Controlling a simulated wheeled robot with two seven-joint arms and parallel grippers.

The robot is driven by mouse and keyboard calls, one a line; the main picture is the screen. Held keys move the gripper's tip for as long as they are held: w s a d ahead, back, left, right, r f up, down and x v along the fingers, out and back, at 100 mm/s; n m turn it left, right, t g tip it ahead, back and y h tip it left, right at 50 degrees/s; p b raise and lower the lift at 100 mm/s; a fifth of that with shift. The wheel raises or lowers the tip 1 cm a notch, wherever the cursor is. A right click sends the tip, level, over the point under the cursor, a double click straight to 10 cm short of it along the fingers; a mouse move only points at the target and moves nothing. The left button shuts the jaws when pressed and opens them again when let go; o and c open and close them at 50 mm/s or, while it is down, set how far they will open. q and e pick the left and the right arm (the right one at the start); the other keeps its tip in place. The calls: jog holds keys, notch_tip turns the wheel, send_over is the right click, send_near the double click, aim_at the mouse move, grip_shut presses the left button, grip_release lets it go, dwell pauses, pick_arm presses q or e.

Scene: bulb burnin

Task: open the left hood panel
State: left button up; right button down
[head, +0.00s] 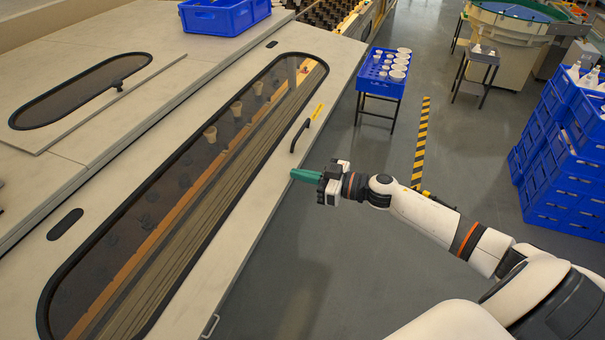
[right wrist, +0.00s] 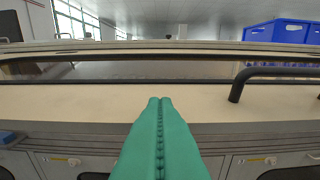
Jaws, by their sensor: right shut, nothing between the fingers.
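The hood panel (head: 255,195) is a long cream cover with a black-rimmed oval window (head: 190,190) and lies closed over the machine. Its black bar handle (head: 300,136) stands near the outer edge, beside a small yellow label. The handle also shows at the right in the right wrist view (right wrist: 272,76). My right gripper (head: 293,174), with green fingers, is shut and empty. It is at the panel's outer edge, a little nearer to me than the handle and apart from it. In the right wrist view the fingers (right wrist: 160,105) point at the panel, left of the handle. My left gripper is out of view.
A second panel with a smaller oval window (head: 75,90) lies at the left. A blue crate (head: 220,14) stands on top of the machine. A blue tray of white cups (head: 383,75) stands beyond the handle. Stacked blue crates (head: 565,150) are at right; the floor beside the machine is clear.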

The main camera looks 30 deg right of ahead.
jog(key=shift+f, duration=0.1)
notch_tip(320, 180, down, 7)
jog(key=w+a+t+y+b, duration=0.1)
jog(key=b, duration=0.8)
jog(key=shift+w+f+t, duration=0.15)
jog(key=shift+t, duration=0.15)
